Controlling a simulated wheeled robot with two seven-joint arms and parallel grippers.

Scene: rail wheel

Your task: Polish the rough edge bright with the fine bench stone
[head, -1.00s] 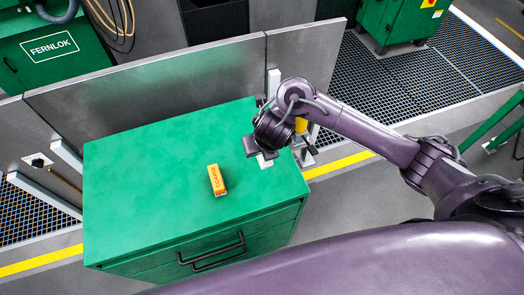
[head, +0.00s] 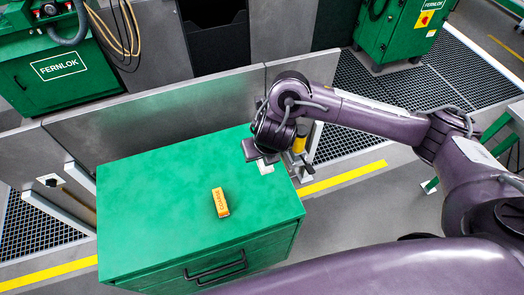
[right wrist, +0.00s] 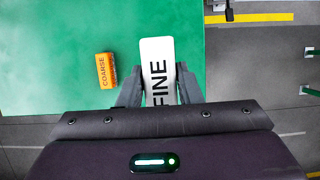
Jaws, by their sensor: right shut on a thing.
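The fine stone, a white block lettered FINE, is between the fingers of my right gripper (right wrist: 158,78) in the right wrist view (right wrist: 157,52). In the head view my right gripper (head: 262,157) points down at the far right corner of the green cabinet top, with a bit of the white stone (head: 265,168) showing below it. I cannot tell whether the stone touches the top. The orange coarse stone (head: 220,202) lies on the cabinet top, apart from the gripper; it also shows in the right wrist view (right wrist: 106,71). I cannot make out the rough edge. My left gripper is out of view.
The green cabinet (head: 150,215) has a mostly bare top and dark drawer handles in front. A grey metal panel (head: 160,125) stands along its back. A yellow and grey fitting (head: 300,145) stands close behind my right wrist. Green machines (head: 60,75) stand beyond.

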